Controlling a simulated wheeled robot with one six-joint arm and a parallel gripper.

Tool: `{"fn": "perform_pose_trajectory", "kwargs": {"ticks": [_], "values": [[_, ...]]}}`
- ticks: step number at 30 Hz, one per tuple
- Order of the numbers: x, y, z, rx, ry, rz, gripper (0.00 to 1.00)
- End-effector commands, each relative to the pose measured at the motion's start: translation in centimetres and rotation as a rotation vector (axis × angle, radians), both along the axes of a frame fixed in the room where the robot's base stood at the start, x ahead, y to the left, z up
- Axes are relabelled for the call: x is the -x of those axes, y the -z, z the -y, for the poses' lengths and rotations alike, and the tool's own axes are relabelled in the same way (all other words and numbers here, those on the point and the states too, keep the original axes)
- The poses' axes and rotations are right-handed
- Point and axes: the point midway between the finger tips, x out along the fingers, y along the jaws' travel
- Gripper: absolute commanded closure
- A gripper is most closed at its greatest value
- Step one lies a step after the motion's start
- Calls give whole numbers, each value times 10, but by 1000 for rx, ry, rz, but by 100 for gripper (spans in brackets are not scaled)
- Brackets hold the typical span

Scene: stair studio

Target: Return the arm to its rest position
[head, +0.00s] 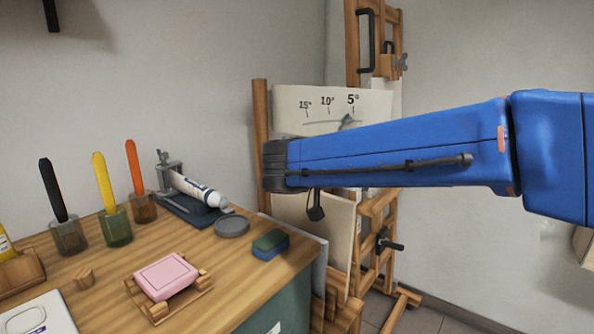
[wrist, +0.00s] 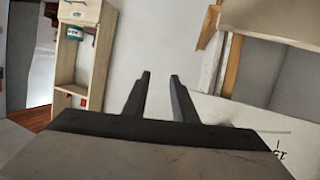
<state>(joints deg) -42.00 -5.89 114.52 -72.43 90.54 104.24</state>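My blue arm (head: 400,145) reaches in from the right edge of the head view and extends left, past the easel and above the right end of the table. Its dark wrist end is at the left, and my gripper's fingers are hidden in this view. In the wrist view my gripper (wrist: 160,78) shows two dark fingers standing apart with a clear gap between them. Nothing is between the fingers, so it is open and empty.
A wooden table (head: 230,268) holds a pink block on a wooden rack (head: 166,275), a green-blue sponge (head: 270,244), a grey disc (head: 232,226), a tube (head: 200,190) and several brushes in cups. A wooden easel (head: 352,50) stands behind my arm. The wrist view shows a wooden shelf (wrist: 68,60).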

Motion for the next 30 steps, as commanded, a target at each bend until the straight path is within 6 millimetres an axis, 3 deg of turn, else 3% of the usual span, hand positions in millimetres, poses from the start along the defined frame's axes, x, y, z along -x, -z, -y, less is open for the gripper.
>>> {"fn": "perform_pose_trajectory", "kwargs": {"ticks": [1, 6, 12, 16, 21, 30], "values": [[12, 11, 27, -17, 9, -82, 75], [57, 58, 88, -90, -27, -380, 75], [118, 111, 130, -213, -145, -647, 75], [158, 142, 142, -299, -257, -763, 75], [204, 177, 143, -399, -434, -843, 75], [255, 218, 123, -480, -730, -806, 75]]}}
